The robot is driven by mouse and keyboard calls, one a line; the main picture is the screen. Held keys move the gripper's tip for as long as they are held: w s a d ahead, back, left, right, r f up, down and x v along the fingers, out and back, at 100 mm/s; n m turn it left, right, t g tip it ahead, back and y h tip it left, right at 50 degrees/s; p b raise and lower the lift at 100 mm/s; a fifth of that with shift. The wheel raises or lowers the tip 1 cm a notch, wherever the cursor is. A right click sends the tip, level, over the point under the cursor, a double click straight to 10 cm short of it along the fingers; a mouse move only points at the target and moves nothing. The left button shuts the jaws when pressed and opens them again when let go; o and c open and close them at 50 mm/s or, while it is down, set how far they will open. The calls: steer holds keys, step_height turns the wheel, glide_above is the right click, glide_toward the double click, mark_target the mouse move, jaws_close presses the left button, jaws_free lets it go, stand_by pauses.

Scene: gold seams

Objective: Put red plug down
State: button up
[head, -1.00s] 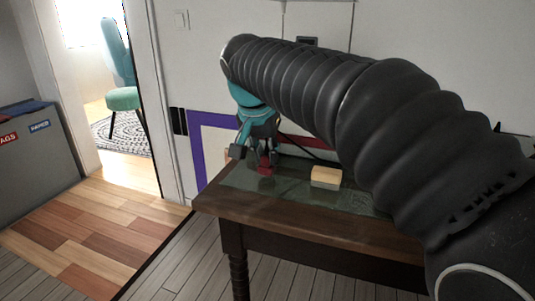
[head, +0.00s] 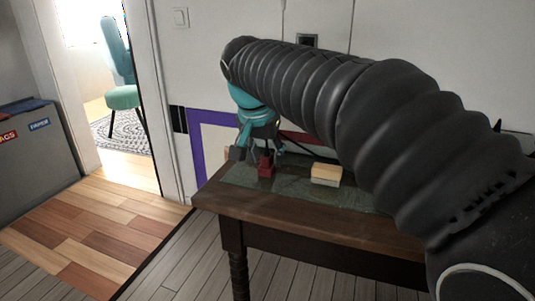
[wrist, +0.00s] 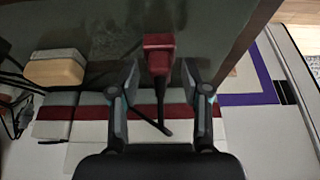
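The red plug (head: 265,169) rests on the dark green top of the table (head: 310,221), near its left end. In the wrist view the red plug (wrist: 158,46) lies just beyond and between my fingertips, with its dark cable running back between the fingers. My gripper (head: 258,150) is just above and beside the plug in the head view. In the wrist view my gripper (wrist: 160,72) is open, with a gap on each side of the plug and cable. Nothing is held.
A yellow and white sponge-like block (head: 326,175) lies on the table to the right of the plug; dark cables run behind it. The wall stands close behind the table. A grey bin (head: 35,155) and an open doorway are at the left.

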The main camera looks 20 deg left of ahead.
steer(key=p+v, duration=0.2)
steer(key=v, duration=1.1)
steer(key=shift+w+r+p, duration=0.15)
steer(key=shift+w+p, duration=0.1)
steer(key=shift+p, duration=0.15)
